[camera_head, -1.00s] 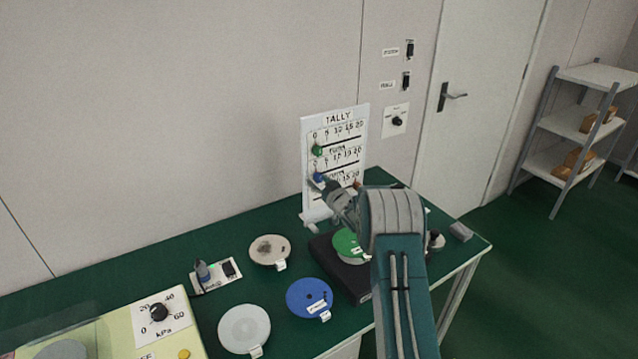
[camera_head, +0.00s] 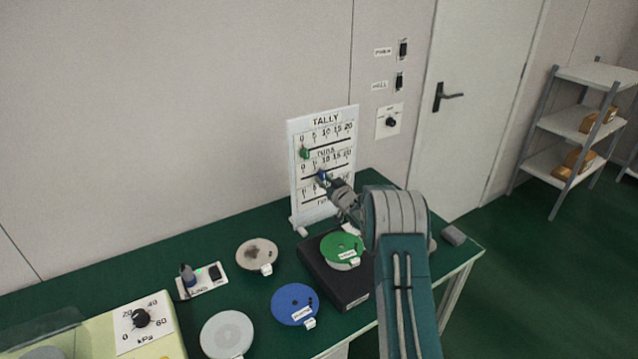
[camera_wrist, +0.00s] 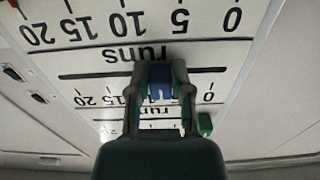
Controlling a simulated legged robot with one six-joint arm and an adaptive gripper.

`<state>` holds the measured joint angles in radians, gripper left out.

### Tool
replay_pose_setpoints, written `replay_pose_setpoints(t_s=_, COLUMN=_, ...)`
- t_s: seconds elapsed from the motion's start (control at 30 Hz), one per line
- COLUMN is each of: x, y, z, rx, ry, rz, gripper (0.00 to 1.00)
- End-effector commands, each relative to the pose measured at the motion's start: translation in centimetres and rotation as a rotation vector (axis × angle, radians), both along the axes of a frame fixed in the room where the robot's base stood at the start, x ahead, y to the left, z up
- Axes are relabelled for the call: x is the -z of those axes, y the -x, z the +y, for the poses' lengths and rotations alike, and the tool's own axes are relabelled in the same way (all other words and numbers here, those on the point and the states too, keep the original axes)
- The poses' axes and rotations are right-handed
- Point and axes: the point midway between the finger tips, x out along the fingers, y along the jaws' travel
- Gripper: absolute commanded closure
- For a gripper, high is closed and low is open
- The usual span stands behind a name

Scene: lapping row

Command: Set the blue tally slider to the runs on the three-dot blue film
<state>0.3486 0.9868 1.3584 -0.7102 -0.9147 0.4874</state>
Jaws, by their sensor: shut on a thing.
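The white tally board (camera_head: 297,200) stands at the back of the bench. The blue slider (camera_head: 321,175) is on its middle track, roughly between the 5 and 10 marks and nearer 10. My gripper (camera_wrist: 160,80) is shut on the blue slider (camera_wrist: 160,88), which shows between the fingers in the wrist view; the fingers hide the 5 and 10 of that scale. The blue film disc (camera_head: 290,300) lies on the bench with a few small dark dots and a white label whose writing is too small to read.
A green slider (camera_head: 305,153) sits near 0 on the top track. A green disc (camera_head: 342,246) lies on a black block (camera_head: 352,290). Pale discs (camera_head: 257,254) and a switch box (camera_head: 203,281) are on the green bench. My arm hides part of the bench's right side.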

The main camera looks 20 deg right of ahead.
Motion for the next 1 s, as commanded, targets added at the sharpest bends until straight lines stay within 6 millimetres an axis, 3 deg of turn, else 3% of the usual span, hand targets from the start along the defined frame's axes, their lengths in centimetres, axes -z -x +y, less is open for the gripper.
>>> replay_pose_setpoints(t_s=0.1, x=-0.1, y=-0.3, z=-1.2, rx=0.003, ry=0.004, rz=-0.002, gripper=1.0)
replay_pose_setpoints(t_s=0.6, x=-0.1, y=-0.6, z=-2.9, rx=0.0, ry=0.002, rz=-0.001, gripper=1.0)
replay_pose_setpoints(t_s=0.63, x=-0.1, y=-0.6, z=-2.9, rx=0.0, ry=0.001, rz=-0.001, gripper=0.59)
replay_pose_setpoints(t_s=0.7, x=-0.1, y=-0.5, z=-2.9, rx=0.0, ry=0.002, rz=-0.001, gripper=0.37)
replay_pose_setpoints(t_s=1.0, x=-0.1, y=-0.5, z=-2.4, rx=0.001, ry=0.006, rz=0.0, gripper=0.37)
